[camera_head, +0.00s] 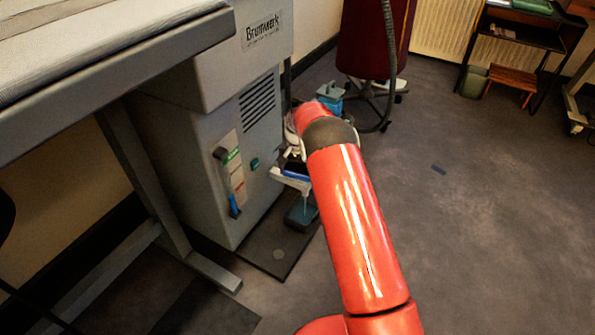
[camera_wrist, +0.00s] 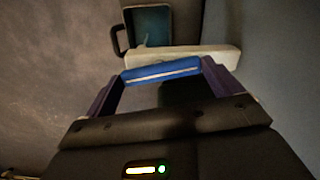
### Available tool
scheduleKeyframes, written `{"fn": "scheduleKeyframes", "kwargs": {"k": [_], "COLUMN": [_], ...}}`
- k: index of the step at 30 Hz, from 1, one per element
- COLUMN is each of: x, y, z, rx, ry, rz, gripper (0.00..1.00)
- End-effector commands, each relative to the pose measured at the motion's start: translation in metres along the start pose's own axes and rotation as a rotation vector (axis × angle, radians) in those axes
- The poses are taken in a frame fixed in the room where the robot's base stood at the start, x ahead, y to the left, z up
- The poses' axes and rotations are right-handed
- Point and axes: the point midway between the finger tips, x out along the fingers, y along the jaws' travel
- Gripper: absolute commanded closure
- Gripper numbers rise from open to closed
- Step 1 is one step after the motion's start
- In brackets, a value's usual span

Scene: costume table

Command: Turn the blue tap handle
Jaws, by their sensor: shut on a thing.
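The blue tap handle (camera_wrist: 160,72) lies between the two purple fingers of my gripper (camera_wrist: 167,75) in the wrist view, spanning the gap and touched at both ends. My gripper is shut on it. The pale tap body (camera_wrist: 190,57) runs just beyond the handle. In the head view the blue handle (camera_head: 296,174) sits on top of the pale tap (camera_head: 288,182), which sticks out from the grey machine's right side. My red arm hides most of my gripper and part of the tap there.
A teal container (camera_wrist: 152,25) with a dark handle is below the tap; it also shows in the head view (camera_head: 300,217) on a dark mat (camera_head: 262,250). The grey machine (camera_head: 205,170) stands close on the left. Open floor lies to the right.

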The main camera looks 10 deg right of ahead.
Motion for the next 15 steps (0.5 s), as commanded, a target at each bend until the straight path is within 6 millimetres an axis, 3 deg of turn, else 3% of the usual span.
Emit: {"fn": "scheduleKeyframes", "kwargs": {"k": [2, 3, 5, 11, 15], "x": [-0.001, -0.001, -0.001, -0.001, -0.013], "y": [0.000, 0.000, 0.000, 0.000, 0.000], "z": [0.000, 0.000, 0.000, 0.000, -0.001], "rx": [-0.001, -0.001, -0.001, -0.001, -0.001], "ry": [0.001, 0.001, 0.001, 0.001, 0.002], "rz": [0.001, 0.001, 0.001, 0.000, -0.001], "gripper": [0.32, 0.07, 0.00, 0.00, 0.00]}}
